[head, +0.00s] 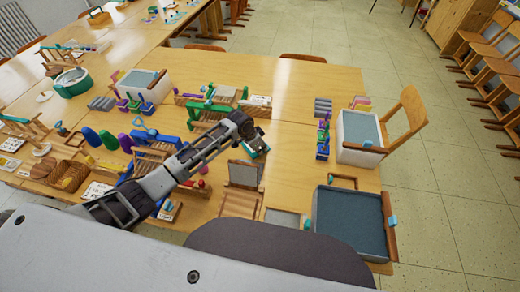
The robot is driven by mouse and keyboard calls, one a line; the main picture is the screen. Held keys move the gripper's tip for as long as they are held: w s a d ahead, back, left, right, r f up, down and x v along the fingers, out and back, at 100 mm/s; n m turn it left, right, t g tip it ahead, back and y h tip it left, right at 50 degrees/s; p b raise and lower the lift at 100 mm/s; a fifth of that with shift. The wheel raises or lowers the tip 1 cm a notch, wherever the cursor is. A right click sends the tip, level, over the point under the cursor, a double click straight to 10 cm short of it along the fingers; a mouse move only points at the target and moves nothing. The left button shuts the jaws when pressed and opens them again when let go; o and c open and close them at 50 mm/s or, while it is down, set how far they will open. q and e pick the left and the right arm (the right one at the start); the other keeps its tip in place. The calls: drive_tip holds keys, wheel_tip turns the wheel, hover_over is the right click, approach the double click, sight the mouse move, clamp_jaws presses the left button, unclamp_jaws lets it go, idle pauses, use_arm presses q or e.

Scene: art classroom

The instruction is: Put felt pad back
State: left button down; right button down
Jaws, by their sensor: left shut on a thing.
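My left gripper (257,147) reaches in from the left over the middle of the front table. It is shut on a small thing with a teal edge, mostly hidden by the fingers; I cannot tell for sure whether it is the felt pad. Below it a grey flat piece (243,173) rests in a wooden stand. Grey stacked pads (323,107) lie to the right, and another grey stack (102,103) lies at the left. My right gripper is not in view.
White bins with grey-blue insides stand at the right edge (345,152) and back left (133,92); a large dark tray (345,215) is at front right. Colourful racks and wooden blocks crowd the left. Bare tabletop (300,95) shows at the back centre. A chair (402,118) stands at right.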

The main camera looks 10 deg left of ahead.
use_arm(q)
wheel_tip(320, 180, up, 9)
idle(0.5)
drive_tip(key=shift+r, duration=0.1)
idle(0.4)
